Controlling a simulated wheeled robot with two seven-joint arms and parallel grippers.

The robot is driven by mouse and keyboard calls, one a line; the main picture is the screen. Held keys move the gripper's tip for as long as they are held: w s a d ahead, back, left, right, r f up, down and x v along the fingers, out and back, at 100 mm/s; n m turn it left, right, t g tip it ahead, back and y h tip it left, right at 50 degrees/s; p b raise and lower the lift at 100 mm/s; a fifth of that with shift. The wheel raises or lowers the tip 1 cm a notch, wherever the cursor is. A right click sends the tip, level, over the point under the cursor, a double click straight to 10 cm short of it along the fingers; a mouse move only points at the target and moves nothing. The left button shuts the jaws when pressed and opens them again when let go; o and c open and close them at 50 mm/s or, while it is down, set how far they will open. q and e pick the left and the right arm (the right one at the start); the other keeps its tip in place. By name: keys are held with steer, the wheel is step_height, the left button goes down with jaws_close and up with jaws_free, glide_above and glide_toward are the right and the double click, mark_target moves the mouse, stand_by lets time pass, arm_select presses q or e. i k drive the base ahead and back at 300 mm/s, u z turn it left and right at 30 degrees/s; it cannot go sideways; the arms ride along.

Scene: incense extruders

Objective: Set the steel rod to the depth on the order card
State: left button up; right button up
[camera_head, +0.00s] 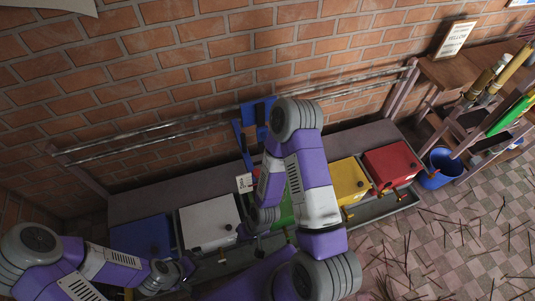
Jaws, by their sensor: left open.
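An order card (456,38) stands upright on the wooden shelf at the back right; its top line seems to read YELLOW, and the rest is too small to read. A yellow box (346,179) stands in the row of extruders, partly behind my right arm. I cannot single out the steel rod; long metal rails (150,141) run along the wall. My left gripper (188,277) is open at the lower left, in front of the white box (209,223). My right gripper (259,246) hangs by the green box (283,211); its jaws are too small and dark to read.
A blue box (140,238) and a red box (390,165) end the row. A blue bucket (440,169) stands at the right beside a rack of coloured tubes (510,115). A blue frame (243,143) leans at the wall. Thin sticks litter the tiled floor (450,235).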

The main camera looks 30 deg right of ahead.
mark_target(256, 172)
steer(key=z, duration=0.35)
steer(key=k, duration=1.05)
steer(key=z, duration=2.15)
steer(key=i, duration=1.75)
steer(key=u, duration=0.55)
steer(key=k, duration=0.5)
steer(key=u, duration=0.3)
steer(key=i, duration=0.4)
steer(key=u, duration=2.2)
